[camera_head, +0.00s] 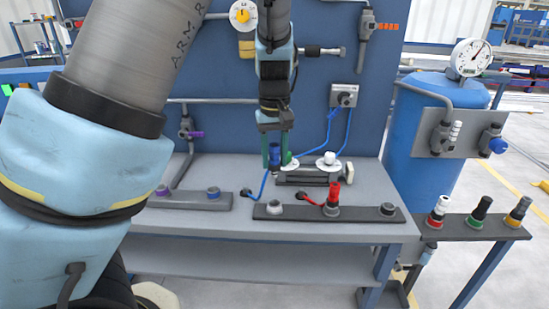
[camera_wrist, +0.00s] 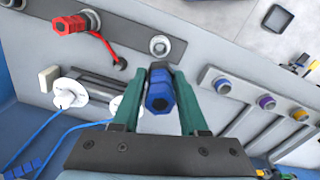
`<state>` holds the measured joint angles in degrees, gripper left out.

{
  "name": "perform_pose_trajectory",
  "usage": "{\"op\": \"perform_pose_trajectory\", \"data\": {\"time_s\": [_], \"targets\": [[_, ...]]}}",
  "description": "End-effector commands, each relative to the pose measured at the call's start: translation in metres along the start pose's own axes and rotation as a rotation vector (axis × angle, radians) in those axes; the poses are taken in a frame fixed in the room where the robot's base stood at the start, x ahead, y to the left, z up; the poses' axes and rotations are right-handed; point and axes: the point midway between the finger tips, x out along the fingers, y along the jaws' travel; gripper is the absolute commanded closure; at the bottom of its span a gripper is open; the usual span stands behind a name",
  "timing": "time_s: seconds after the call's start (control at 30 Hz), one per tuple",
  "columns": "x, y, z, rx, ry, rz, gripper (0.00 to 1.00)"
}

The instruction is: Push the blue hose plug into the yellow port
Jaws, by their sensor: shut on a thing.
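My gripper (camera_wrist: 159,95), with green fingers, is shut on the blue hose plug (camera_wrist: 158,92), which shows between the fingertips in the wrist view. In the head view my gripper (camera_head: 277,153) holds the blue plug (camera_head: 274,152) upright above the back of the bench. A yellow-ringed port (camera_wrist: 300,114) lies at the far right in the wrist view, in a row with a purple-ringed port (camera_wrist: 265,102) and a blue-ringed port (camera_wrist: 222,86). My gripper is apart from this row. In the head view I cannot see the yellow port; my arm covers that side.
A front strip holds a red plug (camera_head: 332,197) and bare grey ports (camera_head: 387,209). White round fittings (camera_head: 328,163) with blue hoses stand at the bench back, near my gripper. A side table (camera_head: 470,228) with several capped fittings is at the right. A blue panel stands behind.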

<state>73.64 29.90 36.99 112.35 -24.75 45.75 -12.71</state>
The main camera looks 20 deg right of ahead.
Motion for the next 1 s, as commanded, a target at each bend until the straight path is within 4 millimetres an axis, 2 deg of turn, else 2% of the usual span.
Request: {"op": "perform_pose_trajectory", "data": {"time_s": [0.03, 0.8, 1.0], "targets": [[-0.009, 0.0, 0.0, 0.0, 0.001, 0.001, 1.0], [-0.066, 0.0, 0.0, 0.0, 0.001, 0.0, 1.0], [-0.067, 0.0, 0.0, 0.0, 0.0, 0.0, 1.0]]}}
